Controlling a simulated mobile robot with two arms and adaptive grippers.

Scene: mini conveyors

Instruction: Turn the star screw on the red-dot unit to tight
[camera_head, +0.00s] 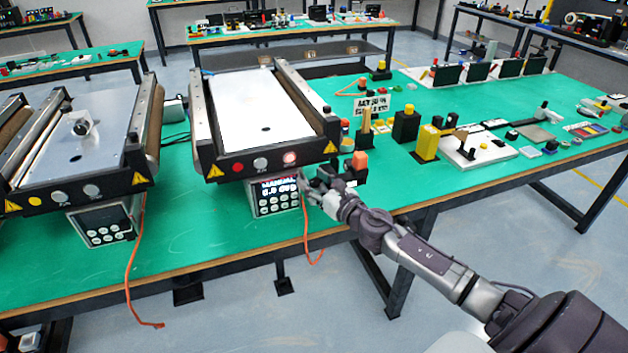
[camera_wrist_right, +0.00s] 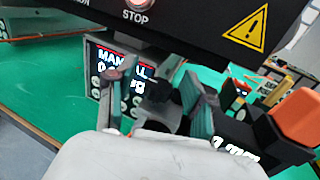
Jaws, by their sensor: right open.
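The red-dot unit is the middle mini conveyor (camera_head: 268,100), with a red dot (camera_head: 237,168) on its black front bar (camera_head: 270,162). Its control box (camera_head: 275,205), with a lit "MANUAL" display, sits under that bar and also shows in the wrist view (camera_wrist_right: 118,75). I cannot pick out the star screw for certain; it may be hidden by my gripper. My right gripper (camera_head: 318,184) is at the box's right side, below the bar. In the wrist view my right gripper (camera_wrist_right: 160,95) has its fingers apart, with the box behind them. My left gripper is not in view.
An orange-topped black block (camera_head: 358,165) stands close right of my right gripper. A second conveyor (camera_head: 80,130) with a yellow dot stands at left. An orange cable (camera_head: 306,235) hangs over the table's front edge. Yellow and black fixtures (camera_head: 428,142) stand farther right.

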